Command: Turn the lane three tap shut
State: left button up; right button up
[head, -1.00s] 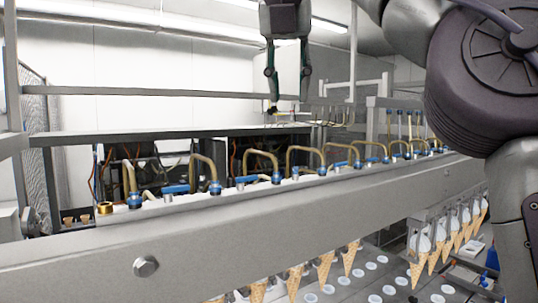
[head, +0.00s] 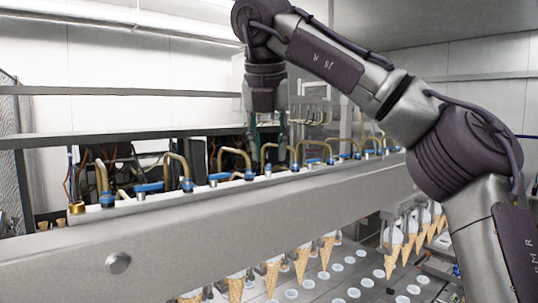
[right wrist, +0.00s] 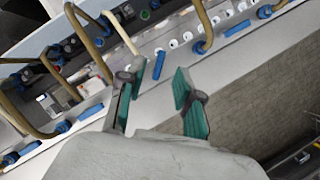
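A row of taps with blue handles and brass pipes runs along the top of the long grey rail (head: 200,225). I see no lane numbers, so I cannot tell for sure which tap is lane three. My right gripper (head: 268,147) hangs pointing down over the rail, near the middle of the row. In the right wrist view its green-padded fingers (right wrist: 156,82) are apart with nothing between them. One blue handle (right wrist: 158,65) shows just beyond the fingertips, turned across the rail. Other handles, such as this blue handle (right wrist: 90,111), lie along it. My left gripper is out of view.
Bent brass pipes (head: 234,152) rise close around my right gripper. Several filled cones (head: 301,262) hang below the rail on its near side, over a plate with white-rimmed holes (head: 335,267). A dark bar (head: 50,141) crosses behind the taps.

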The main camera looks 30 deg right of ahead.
jog(key=shift+x, duration=0.95)
jog(key=shift+a, duration=0.1)
grip_shut()
jog(key=n+y, duration=0.1)
jog(key=n, duration=0.3)
jog(key=shift+t, duration=0.4)
jog(key=n+y, duration=0.2)
jog(key=n, duration=0.2)
jog(key=shift+n, duration=0.6)
